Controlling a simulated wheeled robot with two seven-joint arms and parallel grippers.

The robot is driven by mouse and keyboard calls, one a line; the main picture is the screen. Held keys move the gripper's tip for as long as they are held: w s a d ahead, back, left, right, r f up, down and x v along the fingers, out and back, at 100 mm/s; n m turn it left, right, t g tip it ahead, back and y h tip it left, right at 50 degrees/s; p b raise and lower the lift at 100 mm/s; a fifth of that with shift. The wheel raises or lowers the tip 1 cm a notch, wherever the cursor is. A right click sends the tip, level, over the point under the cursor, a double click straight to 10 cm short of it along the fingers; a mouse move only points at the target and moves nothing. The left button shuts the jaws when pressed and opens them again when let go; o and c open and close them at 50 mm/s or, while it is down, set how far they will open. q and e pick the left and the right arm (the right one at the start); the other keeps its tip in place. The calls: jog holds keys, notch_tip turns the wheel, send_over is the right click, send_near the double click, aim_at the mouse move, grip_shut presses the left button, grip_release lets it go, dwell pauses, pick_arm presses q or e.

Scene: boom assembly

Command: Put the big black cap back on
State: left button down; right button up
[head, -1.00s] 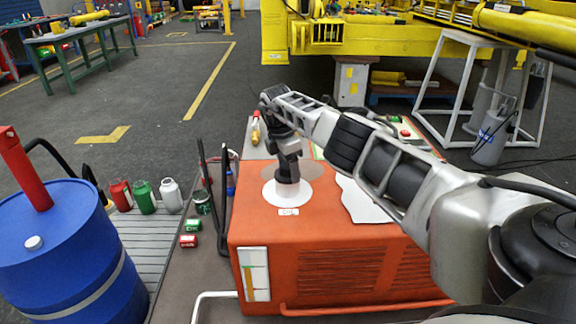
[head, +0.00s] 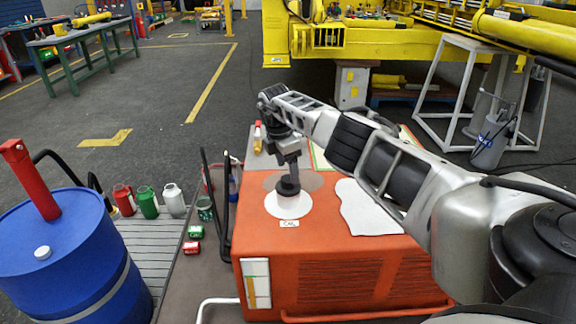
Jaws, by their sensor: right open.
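The big black cap (head: 289,187) sits upright at the middle of a round white plate (head: 289,206) on top of the orange cabinet (head: 320,262). The white neck is now covered by it. My right gripper (head: 288,166) points down directly above the cap and is open. Its fingertips are close to the cap's top; I cannot tell whether they touch it. My left gripper is not in view.
A blue drum (head: 62,245) with a red pipe stands at left. Red, green and white containers (head: 148,201) stand on a slatted surface. Black hoses (head: 226,205) rise beside the cabinet's left edge. A white sheet (head: 368,211) lies on the cabinet top.

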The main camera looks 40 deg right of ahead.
aim_at(284, 179)
jog(key=shift+w+a+r+p, duration=0.1)
jog(key=shift+a+r+p, duration=0.1)
jog(key=shift+r+p, duration=1)
jog(key=shift+w+a+r+p, duration=0.1)
jog(key=shift+a+r+p, duration=0.05)
jog(key=shift+r+p, duration=1)
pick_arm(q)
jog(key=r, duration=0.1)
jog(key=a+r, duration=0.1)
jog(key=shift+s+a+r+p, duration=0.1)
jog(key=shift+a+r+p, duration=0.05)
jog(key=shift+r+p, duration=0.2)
pick_arm(e)
jog(key=shift+a+r, duration=0.1)
jog(key=shift+r, duration=0.75)
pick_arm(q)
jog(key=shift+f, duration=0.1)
